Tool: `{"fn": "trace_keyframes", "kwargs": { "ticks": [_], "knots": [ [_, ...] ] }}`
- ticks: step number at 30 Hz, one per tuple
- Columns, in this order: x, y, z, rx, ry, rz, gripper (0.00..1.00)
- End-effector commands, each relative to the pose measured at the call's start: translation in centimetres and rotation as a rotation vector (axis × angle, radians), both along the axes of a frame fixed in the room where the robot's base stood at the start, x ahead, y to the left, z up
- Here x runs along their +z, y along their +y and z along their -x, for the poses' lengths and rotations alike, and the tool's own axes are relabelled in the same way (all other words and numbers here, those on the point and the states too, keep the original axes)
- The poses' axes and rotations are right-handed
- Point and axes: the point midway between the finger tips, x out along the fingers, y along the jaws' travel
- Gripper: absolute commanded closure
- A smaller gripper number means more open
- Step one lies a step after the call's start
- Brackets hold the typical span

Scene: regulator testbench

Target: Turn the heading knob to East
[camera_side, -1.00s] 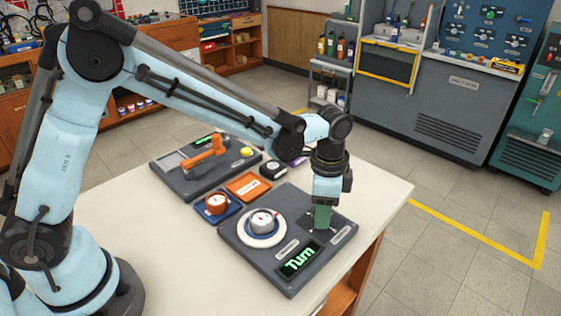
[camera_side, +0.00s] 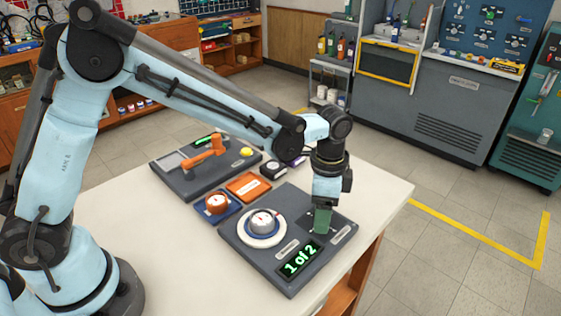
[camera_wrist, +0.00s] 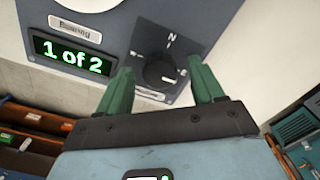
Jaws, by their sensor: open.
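The heading knob (camera_wrist: 158,70) is a dark round knob on a dark square plate marked N, in the wrist view. A small white mark shows on its lower right; I cannot tell for sure which way it points. My gripper (camera_wrist: 161,64) is open, with one green finger on each side of the knob; whether they touch it is unclear. In the side view my gripper (camera_side: 322,222) reaches down onto the right part of the grey panel (camera_side: 245,245) and hides the knob. The panel's green display (camera_side: 299,259) reads "1 of 2", as does the display in the wrist view (camera_wrist: 71,55).
A white and blue bearing dial (camera_side: 262,223) sits on the same panel, left of my gripper. An orange-topped gauge (camera_side: 217,203), an orange tray (camera_side: 249,186), a black box (camera_side: 273,168) and another panel with an orange lever (camera_side: 205,153) stand behind. The table's right edge is near.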

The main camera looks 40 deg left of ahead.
Motion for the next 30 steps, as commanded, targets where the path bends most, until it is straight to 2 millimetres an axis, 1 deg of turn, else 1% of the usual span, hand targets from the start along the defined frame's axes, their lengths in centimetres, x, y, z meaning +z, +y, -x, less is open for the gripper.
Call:
{"fn": "trace_keyframes", "kwargs": {
  "ticks": [5, 8, 15, 21, 25, 30],
  "knots": [
    [1.3, 0.0, 0.0, 0.0, 0.0, 0.0, 0.33],
    [2.9, 0.0, 0.0, 0.0, 0.0, 0.0, 0.33],
    [7.6, 0.0, 0.1, 0.0, 0.0, 0.0, 0.33],
    [10.5, 0.0, 0.0, 0.0, 0.0, 0.0, 0.33],
    [11.6, 0.0, 0.0, 0.0, 0.0, 0.0, 0.33],
    [12.1, 0.0, 0.0, 0.0, 0.0, 0.0, 0.33]
  ]
}}
